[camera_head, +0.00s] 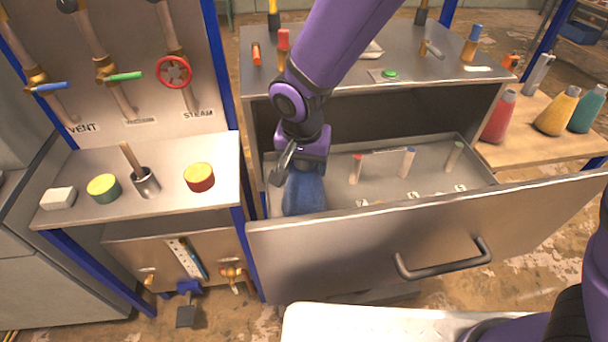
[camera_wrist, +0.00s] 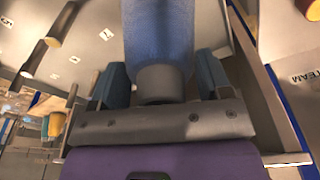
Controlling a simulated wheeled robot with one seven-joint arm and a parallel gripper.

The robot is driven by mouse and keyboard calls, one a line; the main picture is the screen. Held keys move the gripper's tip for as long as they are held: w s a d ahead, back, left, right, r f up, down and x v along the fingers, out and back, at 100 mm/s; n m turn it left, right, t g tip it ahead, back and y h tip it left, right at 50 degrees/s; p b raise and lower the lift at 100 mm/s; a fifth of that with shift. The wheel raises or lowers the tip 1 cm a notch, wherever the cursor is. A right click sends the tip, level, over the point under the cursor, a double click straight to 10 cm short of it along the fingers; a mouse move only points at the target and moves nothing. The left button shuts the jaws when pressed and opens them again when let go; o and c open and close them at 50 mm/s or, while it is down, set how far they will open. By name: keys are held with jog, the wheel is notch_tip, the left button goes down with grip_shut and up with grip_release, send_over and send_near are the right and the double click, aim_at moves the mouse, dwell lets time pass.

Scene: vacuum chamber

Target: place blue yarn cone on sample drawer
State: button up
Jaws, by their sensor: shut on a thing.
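The blue yarn cone (camera_head: 304,193) is in my gripper (camera_head: 296,167), at the left end of the open sample drawer (camera_head: 400,240). My gripper is shut on the cone near its narrow grey end. In the wrist view the blue cone (camera_wrist: 160,40) stands between the two fingers of my gripper (camera_wrist: 158,85). The drawer front hides the cone's lower end, so I cannot tell whether it touches the drawer floor.
Several small upright samples (camera_head: 408,162) and small labels stand in the drawer to the right of the cone. Red, yellow and teal cones (camera_head: 556,112) stand on a wooden table at right.

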jog(key=shift+f, duration=1.95)
jog(key=o, duration=1.5)
jog(key=shift+o, duration=0.2)
jog(key=r, duration=0.4)
jog(key=s+r, duration=0.1)
jog(key=r, duration=0.7)
jog(key=shift+s+a+r, duration=0.1)
jog(key=shift+s, duration=0.3)
